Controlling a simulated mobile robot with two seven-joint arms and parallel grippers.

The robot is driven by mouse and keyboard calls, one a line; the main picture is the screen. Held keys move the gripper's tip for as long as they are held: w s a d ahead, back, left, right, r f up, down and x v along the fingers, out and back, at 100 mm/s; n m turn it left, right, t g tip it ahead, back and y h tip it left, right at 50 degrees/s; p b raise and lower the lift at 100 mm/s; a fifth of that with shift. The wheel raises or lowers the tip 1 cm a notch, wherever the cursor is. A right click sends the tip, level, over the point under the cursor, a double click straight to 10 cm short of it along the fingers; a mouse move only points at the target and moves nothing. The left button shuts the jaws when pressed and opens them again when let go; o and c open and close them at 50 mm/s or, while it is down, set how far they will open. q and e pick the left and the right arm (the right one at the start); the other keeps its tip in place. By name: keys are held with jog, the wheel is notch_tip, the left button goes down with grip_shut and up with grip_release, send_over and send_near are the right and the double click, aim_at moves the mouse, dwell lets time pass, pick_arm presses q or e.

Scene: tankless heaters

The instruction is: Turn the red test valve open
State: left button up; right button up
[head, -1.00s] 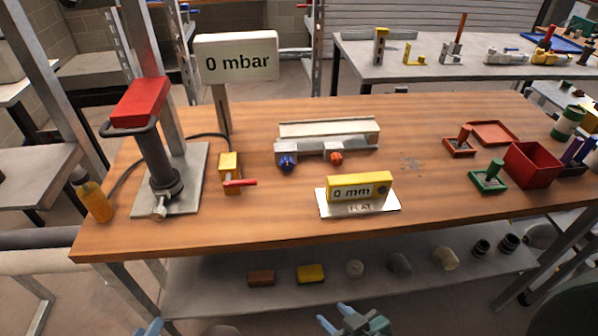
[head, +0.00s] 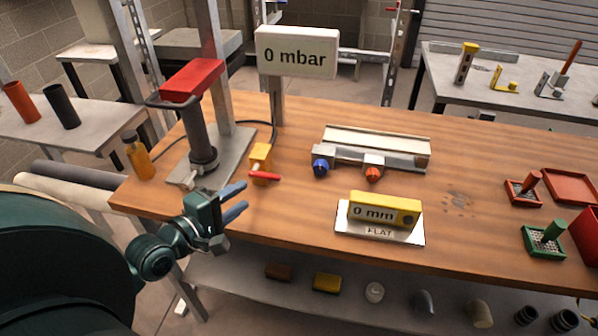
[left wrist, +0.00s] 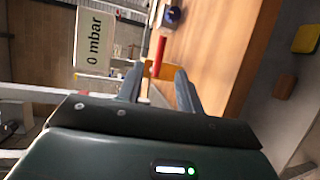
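A sign reading "0 mbar" (head: 297,53) stands behind the valve. My right gripper is not in view.
A pump with a red top (head: 193,81) and an orange bottle (head: 138,158) stand left of the valve. A heater unit with blue and red knobs (head: 375,140) and a yellow "0 mm" level (head: 384,210) stand to the right. Bare wood (head: 300,215) lies between.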

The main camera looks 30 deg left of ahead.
aim_at(268, 178)
pick_arm(q)
jog(key=x, duration=1.3)
jog(key=shift+a+f, duration=0.1)
jog(key=shift+f, duration=0.05)
jog(key=shift+s, duration=0.1)
jog(key=shift+c, duration=0.3)
grip_shut()
